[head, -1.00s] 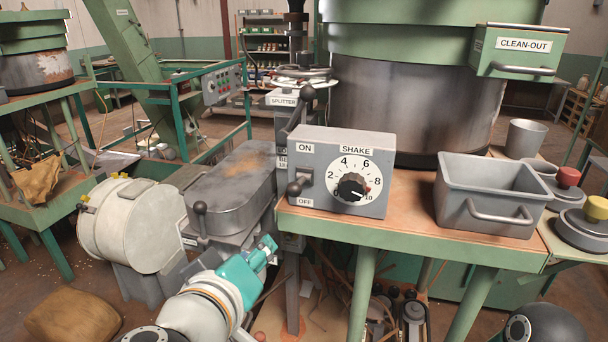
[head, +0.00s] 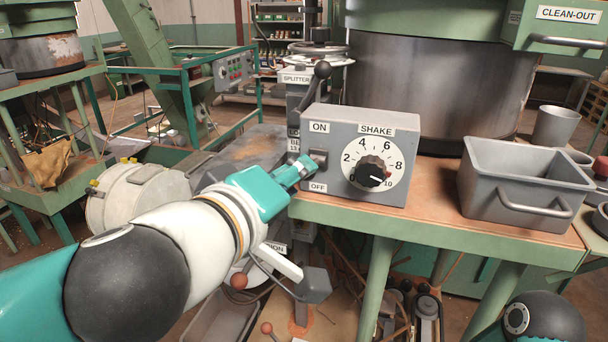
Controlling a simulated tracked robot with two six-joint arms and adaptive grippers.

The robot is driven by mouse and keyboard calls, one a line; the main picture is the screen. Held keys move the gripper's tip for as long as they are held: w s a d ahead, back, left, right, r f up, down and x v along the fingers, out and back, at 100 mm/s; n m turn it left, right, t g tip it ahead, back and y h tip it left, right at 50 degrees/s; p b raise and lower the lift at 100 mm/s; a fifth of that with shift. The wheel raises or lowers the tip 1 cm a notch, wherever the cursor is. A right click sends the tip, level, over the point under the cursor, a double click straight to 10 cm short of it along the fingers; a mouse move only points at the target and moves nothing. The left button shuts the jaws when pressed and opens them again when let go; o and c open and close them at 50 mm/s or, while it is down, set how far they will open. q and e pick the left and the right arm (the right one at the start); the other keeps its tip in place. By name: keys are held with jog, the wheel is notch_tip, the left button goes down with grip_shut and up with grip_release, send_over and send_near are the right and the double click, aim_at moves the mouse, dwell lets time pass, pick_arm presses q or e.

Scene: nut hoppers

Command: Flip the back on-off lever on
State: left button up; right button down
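The grey control box (head: 335,135) stands at the left end of the wooden bench top, with ON and OFF labels and a SHAKE dial (head: 370,172). Its on-off switch plate (head: 319,157) shows between the labels. The lever's dark knob is hidden behind my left gripper (head: 303,167), whose teal and pale fingers reach the box's left front edge at the switch. I cannot tell whether the fingers touch or hold the lever, or how it now stands. My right gripper is not in view; only a dark part of my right arm shows at the bottom right.
A grey bin (head: 520,190) with a handle stands on the bench (head: 420,215), right of the box. A dark-knobbed lever (head: 322,70) rises behind the box near the SPLITTER label. Brown-knobbed levers (head: 239,281) are below my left forearm. A large metal hopper (head: 430,90) stands behind.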

pick_arm(q)
jog(key=b+x, duration=0.1)
jog(key=x, duration=0.5)
jog(key=shift+w, duration=0.1)
grip_shut()
